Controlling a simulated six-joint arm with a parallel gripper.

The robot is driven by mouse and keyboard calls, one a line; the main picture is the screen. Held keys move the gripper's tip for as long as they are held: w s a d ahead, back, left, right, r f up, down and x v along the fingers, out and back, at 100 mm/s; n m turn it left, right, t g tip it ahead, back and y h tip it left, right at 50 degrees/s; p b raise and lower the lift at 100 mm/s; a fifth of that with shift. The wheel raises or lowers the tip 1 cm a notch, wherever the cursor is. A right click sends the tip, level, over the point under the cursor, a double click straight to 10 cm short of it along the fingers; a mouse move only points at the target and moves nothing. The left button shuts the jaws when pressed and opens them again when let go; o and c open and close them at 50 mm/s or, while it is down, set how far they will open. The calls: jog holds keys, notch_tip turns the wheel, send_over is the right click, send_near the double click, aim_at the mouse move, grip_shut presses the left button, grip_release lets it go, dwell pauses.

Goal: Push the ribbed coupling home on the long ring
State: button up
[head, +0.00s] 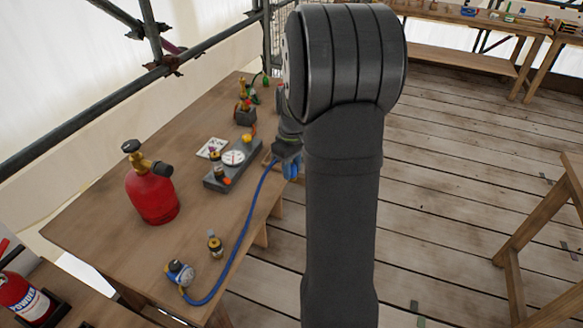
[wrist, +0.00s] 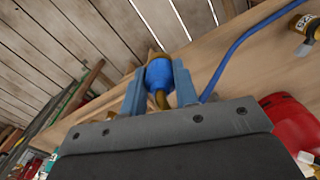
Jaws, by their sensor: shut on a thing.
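My gripper (head: 288,150) is partly hidden behind my arm in the head view, at the table's right edge. In the wrist view my gripper (wrist: 158,68) has both fingers closed on the sides of a blue coupling (wrist: 160,79) with a brass-coloured stem. The blue also shows below the gripper in the head view. I cannot tell which fitting is the long ring.
A red bottle (head: 152,196) stands on the wooden table (head: 98,222). A small brass fitting (head: 215,244) stands near the gauge. A white card (head: 211,147) and a dark block with brass fittings (head: 245,116) are farther back. Scaffold poles (head: 110,98) run along the left.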

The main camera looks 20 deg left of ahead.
jog(key=w+a+r, duration=0.2)
jog(key=a+r, duration=0.2)
jog(key=a, duration=0.9)
notch_tip(320, 180, up, 5)
send_over(215, 152)
jog(key=shift+f, duration=0.2)
jog(key=shift+f, duration=2.9)
jog(key=shift+f, duration=0.6)
jog(key=o, duration=1)
